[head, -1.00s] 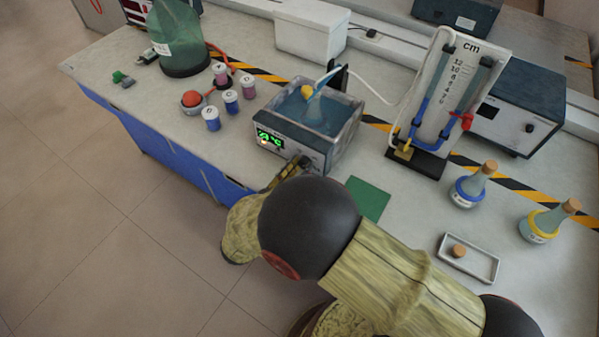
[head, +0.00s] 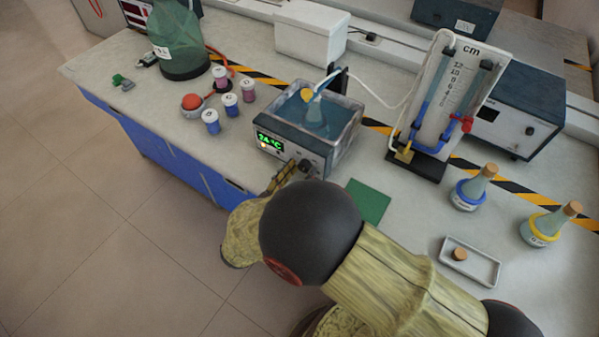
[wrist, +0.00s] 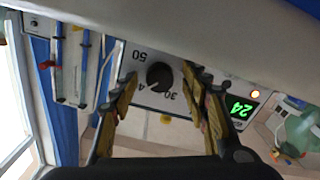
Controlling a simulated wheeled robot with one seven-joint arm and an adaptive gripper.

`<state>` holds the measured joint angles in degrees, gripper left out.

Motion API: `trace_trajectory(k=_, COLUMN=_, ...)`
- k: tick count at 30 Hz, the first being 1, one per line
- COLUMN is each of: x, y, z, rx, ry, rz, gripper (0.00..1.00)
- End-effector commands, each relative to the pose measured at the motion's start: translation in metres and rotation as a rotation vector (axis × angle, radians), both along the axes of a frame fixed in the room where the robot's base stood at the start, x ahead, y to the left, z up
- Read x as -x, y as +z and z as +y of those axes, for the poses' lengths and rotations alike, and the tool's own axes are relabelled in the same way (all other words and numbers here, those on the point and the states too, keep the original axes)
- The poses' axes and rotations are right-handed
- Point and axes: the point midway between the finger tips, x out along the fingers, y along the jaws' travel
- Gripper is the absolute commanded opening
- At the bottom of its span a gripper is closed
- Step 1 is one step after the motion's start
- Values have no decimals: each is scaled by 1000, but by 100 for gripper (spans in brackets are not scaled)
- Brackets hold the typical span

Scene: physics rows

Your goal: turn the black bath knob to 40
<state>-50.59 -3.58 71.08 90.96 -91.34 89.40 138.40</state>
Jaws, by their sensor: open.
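The black bath knob (wrist: 160,75) sits on the white front panel of the water bath (head: 318,130). In the wrist view its dial marks 50, a partly covered 4-something and 30 show around it; I cannot tell exactly where its pointer stands. My gripper (wrist: 162,80) is open, with one finger on each side of the knob and visible gaps between. In the head view the gripper (head: 285,178) is at the bath's front, its tips partly hidden by my arm. The green display (head: 270,142) reads 24 °C, with an orange light beside it.

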Motion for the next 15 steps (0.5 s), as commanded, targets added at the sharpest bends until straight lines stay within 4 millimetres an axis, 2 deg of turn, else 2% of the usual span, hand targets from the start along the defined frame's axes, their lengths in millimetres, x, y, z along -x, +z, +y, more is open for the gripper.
trace_trajectory(k=8, x=5, y=1, z=5, rx=-1, ry=2, rz=-1, gripper=46)
trace_trajectory(k=15, x=36, y=0, z=31, rx=0, ry=7, rz=-1, gripper=46)
